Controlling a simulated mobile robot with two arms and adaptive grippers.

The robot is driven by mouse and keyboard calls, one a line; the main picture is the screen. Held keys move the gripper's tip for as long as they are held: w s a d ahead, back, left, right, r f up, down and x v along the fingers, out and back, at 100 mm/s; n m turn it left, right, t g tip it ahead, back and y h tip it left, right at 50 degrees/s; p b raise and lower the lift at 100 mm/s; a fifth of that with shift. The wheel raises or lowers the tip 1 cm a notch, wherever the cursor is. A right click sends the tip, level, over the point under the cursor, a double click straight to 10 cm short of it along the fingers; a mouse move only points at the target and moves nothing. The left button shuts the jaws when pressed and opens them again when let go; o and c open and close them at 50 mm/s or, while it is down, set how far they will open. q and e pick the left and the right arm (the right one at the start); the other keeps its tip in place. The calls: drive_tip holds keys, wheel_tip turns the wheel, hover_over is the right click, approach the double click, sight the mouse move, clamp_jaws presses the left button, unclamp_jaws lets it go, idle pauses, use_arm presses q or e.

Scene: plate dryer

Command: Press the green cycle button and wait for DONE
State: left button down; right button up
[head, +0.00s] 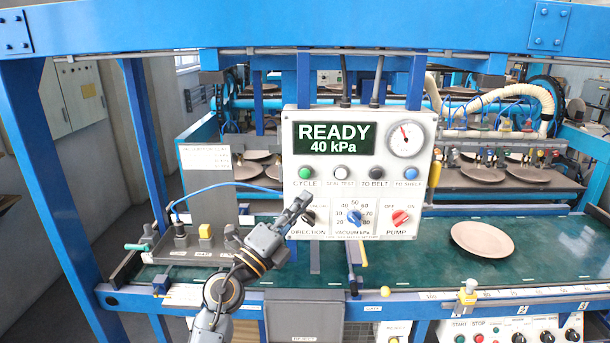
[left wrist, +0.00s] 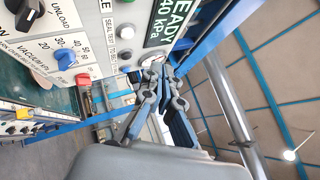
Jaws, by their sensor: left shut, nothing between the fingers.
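The white control panel (head: 291,150) hangs in the middle of the head view. Its dark display (head: 334,138) reads READY, 40 kPa in white. The green CYCLE button (head: 305,173) is at the left of the button row, unobstructed. My left gripper (head: 301,200) is shut and empty, just below the green button in the picture, in front of the DIRECTION knob. Whether it touches the panel cannot be told. In the left wrist view its closed fingers (left wrist: 155,65) are beside the panel, which appears turned. My right gripper is not in view.
Beside the green button are white SEAL TEST (head: 341,173), black TO BELT (head: 376,174) and blue (head: 411,173) buttons. Below are a blue vacuum dial (head: 354,216) and red PUMP switch (head: 400,217). A plate (head: 483,239) lies on the green belt (head: 552,263).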

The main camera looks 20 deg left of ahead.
sight(302, 183)
use_arm(q)
drive_tip(key=w+b, duration=0.1)
drive_tip(key=w, duration=0.1)
drive_tip(key=w+a+b, duration=0.1)
drive_tip(key=w+b, duration=0.1)
drive_tip(key=w, duration=0.1)
drive_tip(key=w+a+b, duration=0.1)
drive_tip(key=w+b, duration=0.1)
drive_tip(key=w, duration=0.1)
drive_tip(key=shift+w+a, duration=0.25)
idle(1.0)
drive_tip(key=shift+w, duration=0.1)
drive_tip(key=shift+w+a, duration=0.1)
drive_tip(key=shift+w, duration=0.2)
